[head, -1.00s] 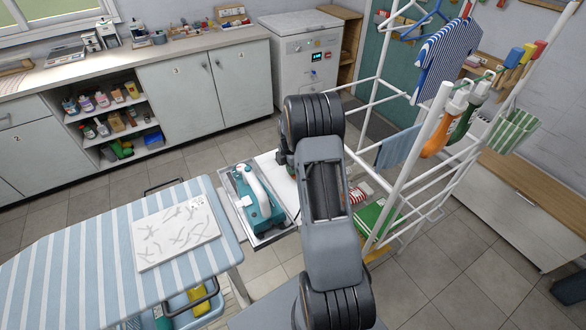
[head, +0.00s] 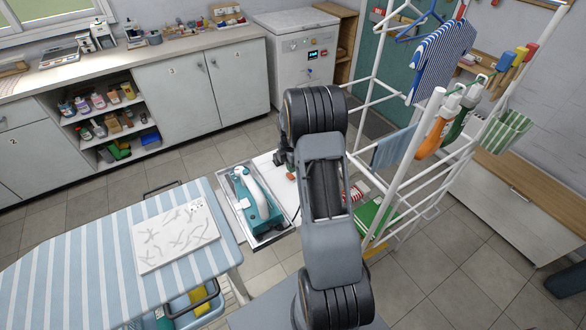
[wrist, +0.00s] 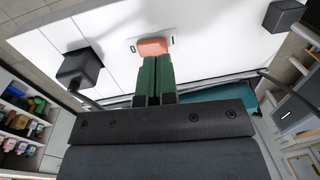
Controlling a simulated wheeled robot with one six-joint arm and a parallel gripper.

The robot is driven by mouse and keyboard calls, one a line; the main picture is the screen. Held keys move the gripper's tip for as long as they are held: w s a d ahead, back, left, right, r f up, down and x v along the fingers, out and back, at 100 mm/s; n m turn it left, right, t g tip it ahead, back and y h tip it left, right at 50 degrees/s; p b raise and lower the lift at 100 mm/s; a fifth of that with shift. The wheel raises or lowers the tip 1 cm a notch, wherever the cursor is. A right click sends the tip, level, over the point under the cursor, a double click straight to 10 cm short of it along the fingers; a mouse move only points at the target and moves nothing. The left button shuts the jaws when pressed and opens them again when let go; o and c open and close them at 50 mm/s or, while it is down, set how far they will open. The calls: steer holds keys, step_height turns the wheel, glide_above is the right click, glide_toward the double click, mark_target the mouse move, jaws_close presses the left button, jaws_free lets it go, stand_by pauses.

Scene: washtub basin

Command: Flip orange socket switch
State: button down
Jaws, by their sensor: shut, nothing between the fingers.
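In the head view a small orange patch (head: 291,176) shows on the white surface beside my arm, and my arm hides most of that area and the fingertips.
A teal iron (head: 258,205) lies in a metal tray left of my arm, beside a striped ironing board (head: 75,262). A white drying rack (head: 405,165) with hanging cloths and bottles stands close on the right. Cabinets (head: 180,95) line the back; floor is clear between.

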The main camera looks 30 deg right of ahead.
step_height(320, 180, up, 11)
steer(key=w+b, duration=0.1)
steer(key=b, duration=0.1)
steer(key=shift+w, duration=0.1)
stand_by(0.5)
steer(key=shift+a, duration=0.1)
steer(key=s+a+r+m+t, duration=0.1)
steer(key=s+a+r+m, duration=0.25)
steer(key=a+r, duration=0.25)
steer(key=s+a+r+m+t, duration=0.1)
steer(key=s+a+m+t, duration=0.1)
steer(key=s+a+m, duration=0.4)
steer(key=s+a+r+m+t, duration=0.2)
steer(key=s+a+m, duration=0.5)
steer(key=s, duration=0.3)
steer(key=shift+a+r+m+t, duration=0.15)
steer(key=shift+r+m+t, duration=0.1)
steer(key=shift+m+t, duration=0.1)
